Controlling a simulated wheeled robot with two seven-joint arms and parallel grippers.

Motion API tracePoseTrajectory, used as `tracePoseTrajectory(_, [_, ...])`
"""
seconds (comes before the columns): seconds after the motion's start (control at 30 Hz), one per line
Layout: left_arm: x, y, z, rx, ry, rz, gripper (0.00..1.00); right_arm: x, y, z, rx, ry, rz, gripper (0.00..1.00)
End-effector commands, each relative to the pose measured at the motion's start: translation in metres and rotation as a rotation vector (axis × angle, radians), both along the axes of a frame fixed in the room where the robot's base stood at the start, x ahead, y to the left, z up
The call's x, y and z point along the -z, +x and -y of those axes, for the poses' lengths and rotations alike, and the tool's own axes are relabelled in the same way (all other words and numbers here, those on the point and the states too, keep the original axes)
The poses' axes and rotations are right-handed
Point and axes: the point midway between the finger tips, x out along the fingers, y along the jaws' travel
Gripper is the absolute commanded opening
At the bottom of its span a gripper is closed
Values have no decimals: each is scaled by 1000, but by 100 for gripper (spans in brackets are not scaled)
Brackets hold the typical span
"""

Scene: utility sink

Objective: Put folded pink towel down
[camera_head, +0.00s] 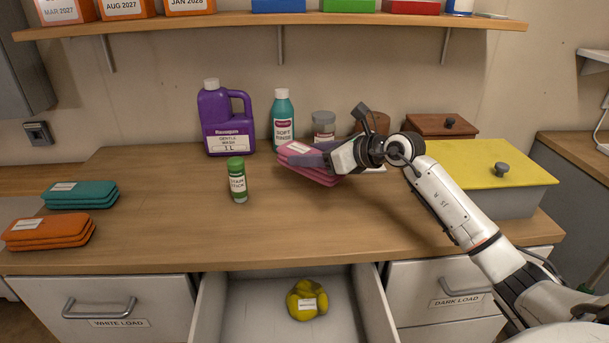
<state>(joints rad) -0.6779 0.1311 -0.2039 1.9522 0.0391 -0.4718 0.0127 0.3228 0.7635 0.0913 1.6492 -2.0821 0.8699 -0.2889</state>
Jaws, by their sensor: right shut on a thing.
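The folded pink towel (309,172) is at the back middle of the wooden counter (170,228), with a small white label on its top. My right gripper (318,158) reaches in from the right and is shut on the towel. The towel looks slightly tilted. I cannot tell whether its underside touches the counter. My left gripper is not in view.
Behind the towel stand a purple jug (226,120), a teal bottle (283,118) and a grey-lidded jar (323,126). A green stain stick (237,180) stands left of it. Teal (80,196) and orange towels (48,233) lie left. An open drawer (250,310) holds a yellow bundle (307,300).

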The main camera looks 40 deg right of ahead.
Motion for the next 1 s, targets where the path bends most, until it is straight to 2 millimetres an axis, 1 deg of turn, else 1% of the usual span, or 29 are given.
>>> tracePoseTrajectory(0.03, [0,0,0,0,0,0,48,6,0,0,0,1,1,28])
tracePoseTrajectory(0.23, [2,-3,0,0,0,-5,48,22,0,0,-1,2,1,28])
tracePoseTrajectory(0.4, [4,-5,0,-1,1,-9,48,47,0,0,-1,1,0,28])
tracePoseTrajectory(0.43, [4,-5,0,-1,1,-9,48,49,0,0,-1,2,1,28])
tracePoseTrajectory(0.67, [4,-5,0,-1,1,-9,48,50,0,0,-1,-2,4,28])
tracePoseTrajectory(0.8, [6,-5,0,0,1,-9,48,54,0,0,-2,-2,2,28])
tracePoseTrajectory(0.83, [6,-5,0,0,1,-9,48,55,0,0,-2,-2,2,55])
tracePoseTrajectory(0.93, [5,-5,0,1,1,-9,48,54,0,0,-2,-1,0,71])
tracePoseTrajectory(1.0, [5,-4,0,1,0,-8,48,54,0,0,-2,-1,0,72])
